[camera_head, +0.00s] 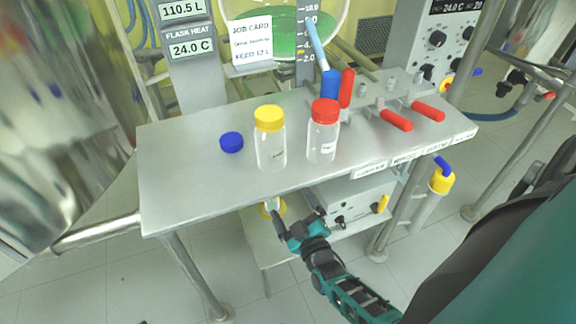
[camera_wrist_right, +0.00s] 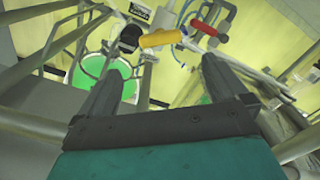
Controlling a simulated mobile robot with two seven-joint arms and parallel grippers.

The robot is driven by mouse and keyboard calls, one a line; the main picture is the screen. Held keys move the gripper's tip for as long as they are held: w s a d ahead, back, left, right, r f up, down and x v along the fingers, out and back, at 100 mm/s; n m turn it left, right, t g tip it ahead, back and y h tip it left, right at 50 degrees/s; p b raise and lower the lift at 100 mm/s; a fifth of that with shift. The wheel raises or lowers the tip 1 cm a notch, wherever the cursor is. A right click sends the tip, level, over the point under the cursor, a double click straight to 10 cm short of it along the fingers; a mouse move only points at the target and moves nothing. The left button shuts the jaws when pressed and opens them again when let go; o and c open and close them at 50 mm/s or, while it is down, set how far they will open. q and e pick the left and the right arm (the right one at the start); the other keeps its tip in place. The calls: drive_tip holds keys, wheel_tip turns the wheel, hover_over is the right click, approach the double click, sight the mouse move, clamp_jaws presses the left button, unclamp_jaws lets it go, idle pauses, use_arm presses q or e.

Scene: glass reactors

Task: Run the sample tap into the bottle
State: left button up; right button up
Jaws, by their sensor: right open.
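A clear bottle with a yellow cap (camera_head: 269,118) and one with a red cap (camera_head: 324,111) stand upright on the grey bench. A loose blue cap (camera_head: 231,142) lies left of them. Behind the red-capped bottle is a blue fitting (camera_head: 330,86) with a light-blue stem, beside an upright red handle (camera_head: 347,87). Two more red handles (camera_head: 397,120) lie flat to the right. Which one is the sample tap I cannot tell. My right gripper (camera_head: 297,213) is open and empty, in front of the bench edge and apart from the bottles; its fingers (camera_wrist_right: 160,80) are spread in the wrist view. My left gripper is not in view.
The bench (camera_head: 185,185) is clear at its left end. Labels run along its right front edge. A white box (camera_head: 352,200) with knobs stands on a lower shelf. A vessel with green liquid (camera_head: 270,45) is behind the bench. A steel rail (camera_head: 95,232) is at left.

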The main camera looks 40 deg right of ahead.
drive_tip(key=s+a+r+m+g+y, duration=0.1)
drive_tip(key=s+a+r+g+y, duration=0.2)
drive_tip(key=s+a, duration=0.3)
drive_tip(key=s+a+r+g+y, duration=0.3)
drive_tip(key=a+y, duration=0.1)
drive_tip(key=a, duration=0.3)
use_arm(q)
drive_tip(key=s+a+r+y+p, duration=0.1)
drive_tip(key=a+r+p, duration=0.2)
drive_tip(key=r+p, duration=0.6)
drive_tip(key=p, duration=0.4)
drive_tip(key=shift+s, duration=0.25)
use_arm(e)
wheel_tip(320, 180, up, 10)
drive_tip(key=s+d+h, duration=0.1)
drive_tip(key=s+d, duration=0.1)
drive_tip(key=shift+f+m+g, duration=0.25)
drive_tip(key=shift+m+g, duration=0.15)
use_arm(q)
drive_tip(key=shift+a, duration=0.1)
use_arm(e)
drive_tip(key=shift+d, duration=0.1)
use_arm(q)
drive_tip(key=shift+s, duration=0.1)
